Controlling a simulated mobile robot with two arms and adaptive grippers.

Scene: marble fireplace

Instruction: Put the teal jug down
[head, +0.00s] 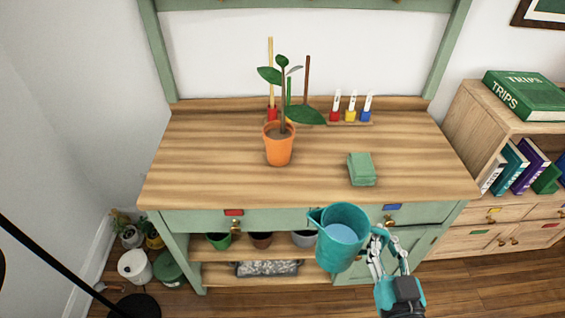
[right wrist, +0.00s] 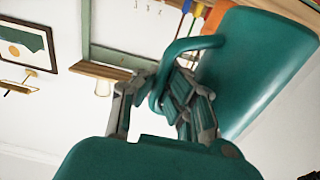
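The teal jug (head: 343,240) is held upright in the air in front of the workbench's front edge, with pale blue water visible inside and its spout to the left. My right gripper (head: 378,246) is at the jug's right side. In the right wrist view my right gripper (right wrist: 160,105) has its fingers around the handle of the teal jug (right wrist: 255,65) and is shut on it. My left gripper does not show in either view.
The top's left part and right front are clear. A bookshelf (head: 480,110) stands at right.

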